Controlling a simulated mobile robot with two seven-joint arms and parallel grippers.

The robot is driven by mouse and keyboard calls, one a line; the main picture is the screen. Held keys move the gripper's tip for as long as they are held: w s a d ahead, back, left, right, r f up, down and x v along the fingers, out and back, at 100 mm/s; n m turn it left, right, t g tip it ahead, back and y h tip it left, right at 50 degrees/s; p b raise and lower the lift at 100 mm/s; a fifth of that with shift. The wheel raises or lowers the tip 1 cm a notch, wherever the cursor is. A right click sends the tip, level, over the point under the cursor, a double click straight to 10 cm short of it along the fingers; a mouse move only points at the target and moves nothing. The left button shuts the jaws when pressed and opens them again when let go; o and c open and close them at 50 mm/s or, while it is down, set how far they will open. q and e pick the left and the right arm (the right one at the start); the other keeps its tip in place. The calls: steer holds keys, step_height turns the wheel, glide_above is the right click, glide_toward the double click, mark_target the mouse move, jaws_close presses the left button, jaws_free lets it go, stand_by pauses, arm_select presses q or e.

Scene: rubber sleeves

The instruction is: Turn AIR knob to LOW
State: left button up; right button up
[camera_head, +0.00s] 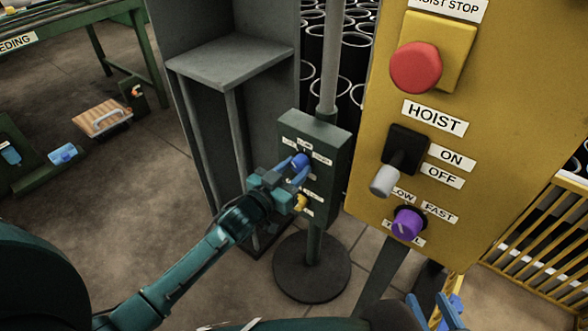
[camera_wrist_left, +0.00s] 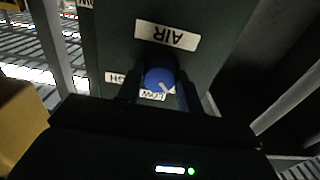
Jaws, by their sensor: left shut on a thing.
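The blue AIR knob (camera_wrist_left: 158,79) is on the dark green box (camera_head: 328,133); it also shows in the head view (camera_head: 301,160). My left gripper (camera_head: 296,170) is shut on this knob, with a finger on each side in the left wrist view. The knob's white mark points to the lower right in that view. The upside-down LOW label (camera_wrist_left: 152,97) is just below the knob, partly covered; HIGH (camera_wrist_left: 120,78) is to its left. The AIR label (camera_wrist_left: 167,36) is above it. My right gripper (camera_head: 436,312) is at the bottom edge, its blue fingers apart and empty.
A yellow knob (camera_head: 301,202) sits low on the same box, close to my left gripper. The yellow hoist panel (camera_head: 480,130) stands at right with a red button (camera_head: 415,67), a lever (camera_head: 385,180) and a purple knob (camera_head: 406,224). A grey stand (camera_head: 230,68) is behind.

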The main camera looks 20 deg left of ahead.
arm_select(q)
steer(key=shift+m, duration=0.3)
arm_select(e)
steer(key=shift+r, duration=0.2)
arm_select(q)
steer(key=shift+m+p, duration=0.35)
steer(key=shift+m, duration=0.15)
steer(key=shift+m+p, duration=0.3)
steer(key=shift+m, duration=2.1)
steer(key=shift+a+m, duration=0.1)
steer(key=shift+m, duration=1)
arm_select(e)
steer(key=shift+s+d+r+m, duration=0.1)
steer(key=shift+d+r+m, duration=0.1)
steer(key=shift+r, duration=0.25)
steer(key=shift+s+d+r+m, duration=0.1)
steer(key=shift+d+r, duration=0.1)
steer(key=shift+r, duration=0.2)
steer(key=shift+f, duration=0.1)
arm_select(q)
steer(key=o, duration=1)
